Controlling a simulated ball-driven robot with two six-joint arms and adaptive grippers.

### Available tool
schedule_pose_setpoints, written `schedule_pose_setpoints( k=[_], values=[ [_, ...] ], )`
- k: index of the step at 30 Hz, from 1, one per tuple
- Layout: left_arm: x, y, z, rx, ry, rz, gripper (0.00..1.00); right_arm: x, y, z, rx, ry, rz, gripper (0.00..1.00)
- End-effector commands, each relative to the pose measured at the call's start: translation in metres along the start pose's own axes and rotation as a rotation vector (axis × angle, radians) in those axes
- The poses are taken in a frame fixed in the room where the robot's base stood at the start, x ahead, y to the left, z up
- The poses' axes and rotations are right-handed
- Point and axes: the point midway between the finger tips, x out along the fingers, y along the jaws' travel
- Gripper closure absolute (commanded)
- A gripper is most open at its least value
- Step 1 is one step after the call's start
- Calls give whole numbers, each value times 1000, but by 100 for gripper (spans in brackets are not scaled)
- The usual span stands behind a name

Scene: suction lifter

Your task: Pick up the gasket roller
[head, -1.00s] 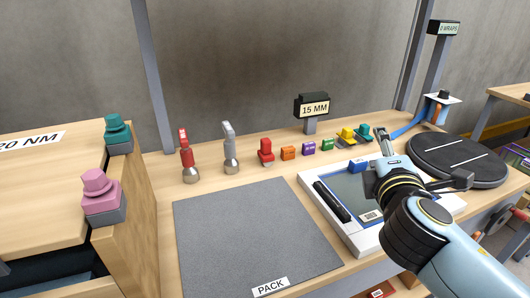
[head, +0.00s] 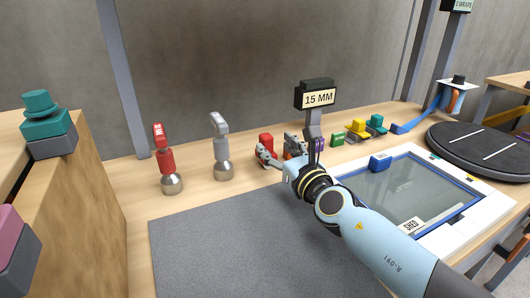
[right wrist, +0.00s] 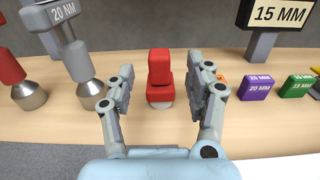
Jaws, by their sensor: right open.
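A red upright piece (right wrist: 160,75), blocky with a narrower top and a pale round foot, stands on the bench; no label shows on it, and I cannot tell by look alone that it is the gasket roller. In the right wrist view my right gripper (right wrist: 167,73) is open, with one finger on each side of the red piece in the picture and gaps to both. In the head view the red piece (head: 266,143) is partly hidden by my right gripper (head: 279,152). Whether the fingertips reach its depth is unclear. My left gripper is not in view.
A red tool (head: 166,160) and a grey tool (head: 221,150) stand to the left. Purple (right wrist: 256,87) and green (right wrist: 297,86) blocks and the 15 MM sign (head: 318,97) are to the right. A grey mat (head: 215,240) and a white-framed panel (head: 460,230) lie in front.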

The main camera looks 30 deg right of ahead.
Motion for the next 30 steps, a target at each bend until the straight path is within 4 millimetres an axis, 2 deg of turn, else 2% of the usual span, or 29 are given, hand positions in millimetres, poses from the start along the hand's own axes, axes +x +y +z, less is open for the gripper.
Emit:
schedule_pose_setpoints(
  k=[4, 12, 20, 24, 30],
  values=[
    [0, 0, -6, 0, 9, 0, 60, 13, 0, 1, 1, -1, -1, 46],
    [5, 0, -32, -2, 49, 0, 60, 52, 1, 1, 2, -1, -1, 46],
    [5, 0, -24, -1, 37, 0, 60, 56, 1, 1, 2, 0, 0, 46],
    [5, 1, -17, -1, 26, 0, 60, 56, 1, 1, 2, 0, -1, 62],
    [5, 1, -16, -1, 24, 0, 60, 56, 1, 1, 2, 0, -1, 88]
  ],
)
